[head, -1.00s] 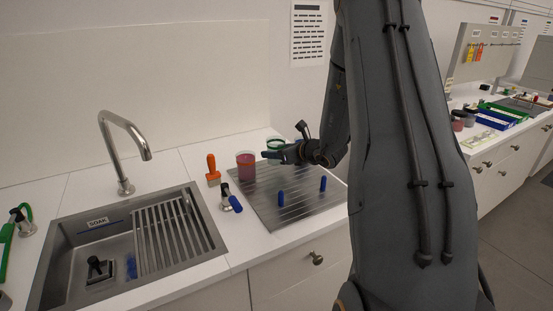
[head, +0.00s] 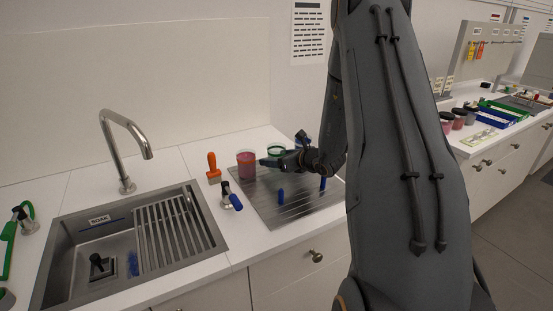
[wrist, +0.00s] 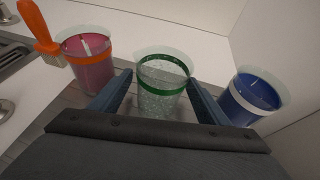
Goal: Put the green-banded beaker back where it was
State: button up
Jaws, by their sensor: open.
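The green-banded beaker (head: 276,149) is clear and stands upright at the back of the grooved steel drainboard (head: 268,205). In the wrist view the beaker (wrist: 162,88) sits in the middle of the picture. My gripper (wrist: 162,92) is open, with one finger to the left and one to the right of the beaker; I cannot tell whether either touches it. In the head view my gripper (head: 270,162) is in front of the beaker and hides its lower part.
An orange-banded beaker of pink liquid (wrist: 90,68) stands on the left, a blue beaker (wrist: 250,97) on the right. An orange-handled tool (head: 213,168) is left of the drainboard. Blue pegs (head: 281,195) rise from the board. A sink (head: 125,250) lies left.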

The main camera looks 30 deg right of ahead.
jog(key=shift+r, duration=0.1)
jog(key=shift+s+d+r, duration=0.1)
jog(key=shift+s+r, duration=0.05)
jog(key=shift+s, duration=0.05)
jog(key=b+v, duration=0.2)
jog(key=v, duration=0.9)
jog(key=shift+s, duration=0.3)
